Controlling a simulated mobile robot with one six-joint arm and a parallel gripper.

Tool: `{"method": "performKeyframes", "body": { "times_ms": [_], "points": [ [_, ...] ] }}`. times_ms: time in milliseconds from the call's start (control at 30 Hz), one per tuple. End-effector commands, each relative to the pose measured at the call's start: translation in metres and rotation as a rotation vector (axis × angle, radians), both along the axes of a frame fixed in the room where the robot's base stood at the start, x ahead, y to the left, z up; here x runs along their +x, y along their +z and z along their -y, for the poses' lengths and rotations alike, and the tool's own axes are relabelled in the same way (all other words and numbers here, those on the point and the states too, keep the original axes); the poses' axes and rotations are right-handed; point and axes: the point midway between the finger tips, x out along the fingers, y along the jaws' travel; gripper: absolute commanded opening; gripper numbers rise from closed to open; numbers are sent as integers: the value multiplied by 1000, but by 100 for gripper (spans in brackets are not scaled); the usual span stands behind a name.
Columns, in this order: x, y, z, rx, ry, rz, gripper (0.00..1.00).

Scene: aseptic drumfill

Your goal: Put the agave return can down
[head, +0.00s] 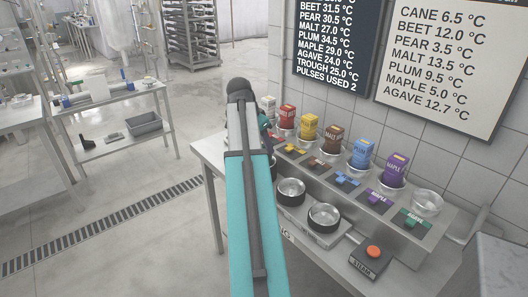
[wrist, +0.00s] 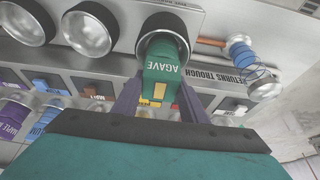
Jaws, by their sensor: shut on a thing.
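The agave can (wrist: 163,73) is green with a white AGAVE label, upside down in the wrist view. My gripper (wrist: 161,88) has a dark finger on each side of it and is shut on it. The can's far end overlaps a round metal bowl (wrist: 160,22); I cannot tell whether it is inside the bowl or above it. The green AGAVE label plate (head: 413,219) lies in front of an empty clear-looking holder (head: 427,202) at the right end of the shelf.
The RETURNS TROUGH label (wrist: 245,79) and a blue coiled spring (wrist: 250,72) are right of the can. More bowls (head: 323,217) stand on the bench. Coloured cans, including the purple maple can (head: 395,169), stand along the shelf. A red-button steam box (head: 372,257) is at the front.

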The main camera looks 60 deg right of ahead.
Motion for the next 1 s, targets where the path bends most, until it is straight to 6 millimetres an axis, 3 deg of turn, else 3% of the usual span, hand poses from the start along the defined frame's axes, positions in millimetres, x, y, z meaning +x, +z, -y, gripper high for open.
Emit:
{"method": "performKeyframes", "body": {
  "times_ms": [300, 833, 867, 933, 1000],
  "points": [
    [-1, -28, -1, 0, 0, -1, 0],
    [0, -35, 0, -1, 0, 0, 0],
    [0, -35, 0, 1, 0, 0, 44],
    [0, -35, 0, 1, 0, -1, 56],
    [0, -35, 0, 1, 0, -1, 58]
  ]
}}
